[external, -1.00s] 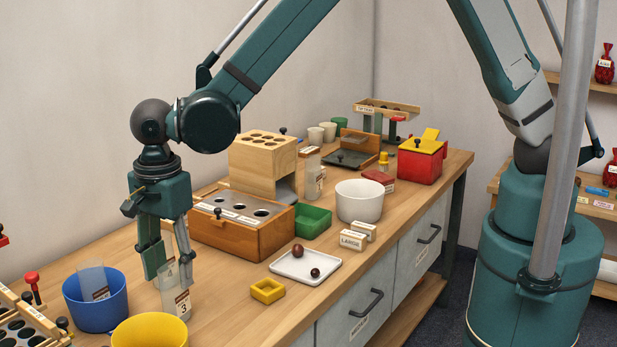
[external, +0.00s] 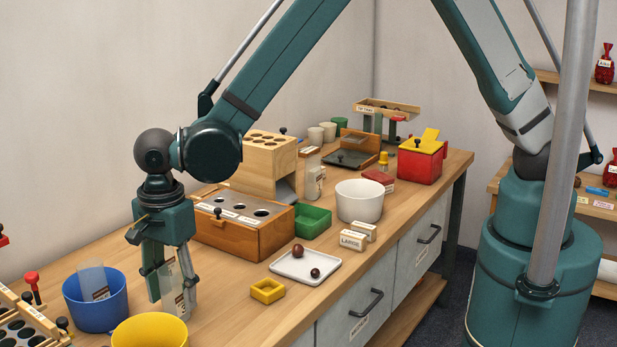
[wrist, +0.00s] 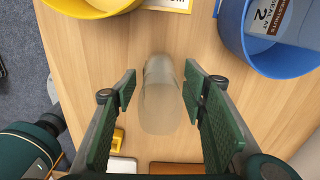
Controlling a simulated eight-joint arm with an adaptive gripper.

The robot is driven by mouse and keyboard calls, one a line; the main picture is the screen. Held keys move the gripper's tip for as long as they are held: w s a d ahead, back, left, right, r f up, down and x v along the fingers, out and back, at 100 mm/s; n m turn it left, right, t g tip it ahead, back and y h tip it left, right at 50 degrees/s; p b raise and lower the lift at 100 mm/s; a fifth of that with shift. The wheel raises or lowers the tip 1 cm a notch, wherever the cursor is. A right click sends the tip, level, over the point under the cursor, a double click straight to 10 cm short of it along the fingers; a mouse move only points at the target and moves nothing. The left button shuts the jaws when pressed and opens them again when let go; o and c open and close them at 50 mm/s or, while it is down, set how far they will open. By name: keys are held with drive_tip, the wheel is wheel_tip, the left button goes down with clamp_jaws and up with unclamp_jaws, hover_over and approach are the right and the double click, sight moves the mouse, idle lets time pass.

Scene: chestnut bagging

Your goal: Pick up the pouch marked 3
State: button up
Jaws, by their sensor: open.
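A clear pouch with a printed label (external: 179,297) stands on the bench in the external view, partly hidden by a finger; its 3 is not readable now. In the wrist view the translucent pouch (wrist: 160,100) lies between the two green finger pads, with a gap on both sides. My gripper (external: 172,302) points down with its fingers around the pouch, low over the bench. It is open (wrist: 159,88) and holds nothing.
A blue bucket (external: 95,310) holding a pouch marked 2 (wrist: 268,18) is to the left of my gripper. A yellow bucket (external: 150,333) stands in front. A yellow tray (external: 267,290), white tray (external: 300,275) and wooden box (external: 240,238) stand to the right.

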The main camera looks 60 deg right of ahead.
drive_tip(key=shift+f, duration=0.95)
drive_tip(key=c, duration=1)
